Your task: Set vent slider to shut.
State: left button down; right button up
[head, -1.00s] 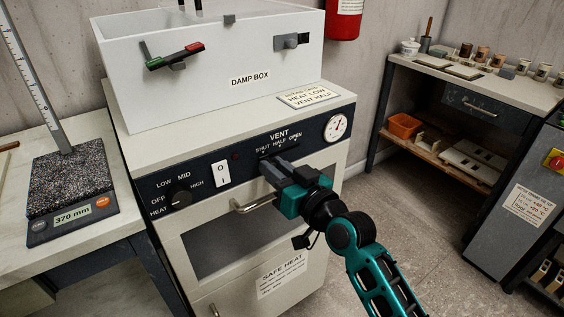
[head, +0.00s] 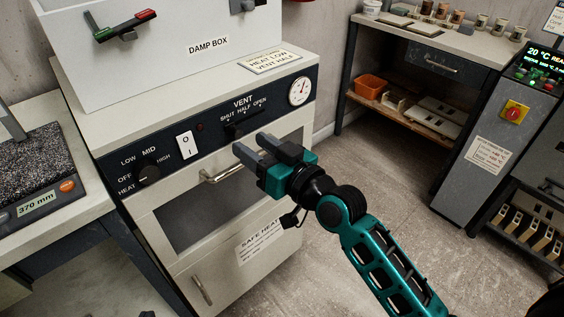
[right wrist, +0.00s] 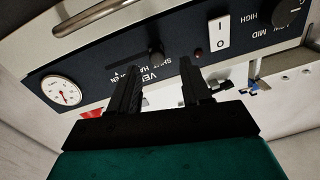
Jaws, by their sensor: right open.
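The vent slider sits in a dark slot (head: 246,126) on the oven's dark control panel, under the words SHUT, HALF and OPEN. Its small dark knob (right wrist: 156,57) shows in the right wrist view, at the SHUT end of the slot. My right gripper (head: 250,146) is in front of the panel, just below the slot in the head view, with its fingers apart and nothing between them. In the right wrist view its fingertips (right wrist: 160,67) are either side of the knob in the picture, apart from the panel. My left gripper is not in view.
The oven door handle (head: 222,173) sticks out below the panel. A heat knob (head: 149,174), a white switch (head: 185,145) and a dial (head: 300,91) are on the panel. The damp box (head: 170,50) stands on top. Open floor lies to the right.

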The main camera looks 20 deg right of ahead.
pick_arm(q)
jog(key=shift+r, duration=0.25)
pick_arm(e)
jog(key=v, duration=0.8)
jog(key=shift+s, duration=0.25)
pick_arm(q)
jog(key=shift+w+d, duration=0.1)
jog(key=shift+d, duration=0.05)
pick_arm(e)
jog(key=shift+d, duration=0.1)
pick_arm(q)
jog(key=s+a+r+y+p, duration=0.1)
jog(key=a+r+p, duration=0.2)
jog(key=p, duration=0.6)
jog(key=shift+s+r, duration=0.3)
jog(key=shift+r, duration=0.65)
pick_arm(e)
jog(key=s+f+g+h, duration=0.2)
jog(key=s+f+g, duration=0.1)
jog(key=s+f, duration=0.2)
jog(key=s+d+f+g+h, duration=0.1)
jog(key=s+f+g+h, duration=0.1)
jog(key=f, duration=0.7)
jog(key=s+h, duration=0.1)
jog(key=s, duration=0.1)
jog(key=shift+s+d+g, duration=0.25)
jog(key=shift+s+g, duration=0.1)
jog(key=shift+g, duration=0.05)
